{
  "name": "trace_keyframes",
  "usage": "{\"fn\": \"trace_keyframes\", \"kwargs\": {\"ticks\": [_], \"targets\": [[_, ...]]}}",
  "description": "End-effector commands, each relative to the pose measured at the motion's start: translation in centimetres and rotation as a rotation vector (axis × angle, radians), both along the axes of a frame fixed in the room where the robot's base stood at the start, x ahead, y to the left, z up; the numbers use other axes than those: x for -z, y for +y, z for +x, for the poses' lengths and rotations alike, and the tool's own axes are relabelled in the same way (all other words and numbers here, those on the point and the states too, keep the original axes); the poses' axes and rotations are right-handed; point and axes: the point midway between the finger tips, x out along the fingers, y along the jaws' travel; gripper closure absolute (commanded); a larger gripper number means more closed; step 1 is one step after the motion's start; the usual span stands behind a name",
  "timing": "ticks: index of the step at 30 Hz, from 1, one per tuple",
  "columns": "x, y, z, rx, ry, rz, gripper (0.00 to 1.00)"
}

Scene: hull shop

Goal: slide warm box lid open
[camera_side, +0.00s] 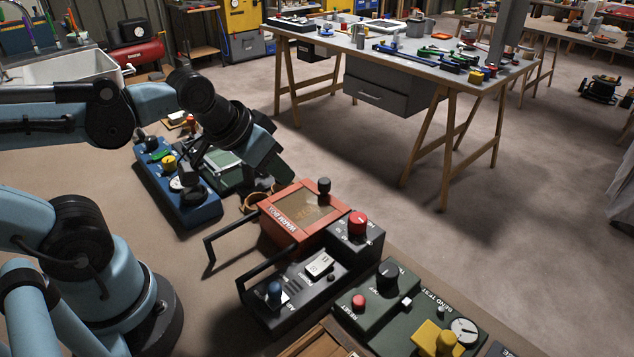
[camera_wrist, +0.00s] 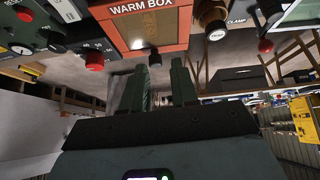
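The warm box (camera_side: 290,228) is an orange-red box with a brownish see-through top panel (camera_side: 306,206) and its name on the front edge. The panel seems to cover the box top. A dark upright knob (camera_side: 323,187) stands at the box's far right corner. In the wrist view the warm box (camera_wrist: 140,12) is at the top, partly cut off. My gripper (camera_wrist: 160,62) shows two dark green fingers apart, with nothing visible between them. In the side view my gripper (camera_side: 272,164) is above and behind the box, apart from it; its fingertips are hard to make out.
A black panel (camera_side: 310,283) with tall handles and a red-knobbed unit stands in front and right of the box. A green control panel (camera_side: 385,315) is nearer right. A blue panel (camera_side: 178,190) and a green case (camera_side: 225,165) lie left. A trestle table (camera_side: 400,55) stands behind.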

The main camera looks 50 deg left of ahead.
Motion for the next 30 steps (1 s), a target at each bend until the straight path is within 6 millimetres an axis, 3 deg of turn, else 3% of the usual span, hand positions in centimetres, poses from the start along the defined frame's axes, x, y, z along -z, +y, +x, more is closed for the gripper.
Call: {"fn": "trace_keyframes", "kwargs": {"ticks": [1, 4, 15, 21, 30], "targets": [[-0.6, -0.1, 0.5, -0.024, 0.024, -0.017, 0.63], [-1.9, -0.2, 1.7, -0.100, 0.095, -0.064, 0.48], [-5.5, -1.0, 7.1, -0.480, 0.404, -0.200, 0.47], [-6.0, -1.3, 9.2, -0.653, 0.521, -0.219, 0.47], [-5.6, -1.5, 9.9, -0.730, 0.567, -0.221, 0.47]]}}
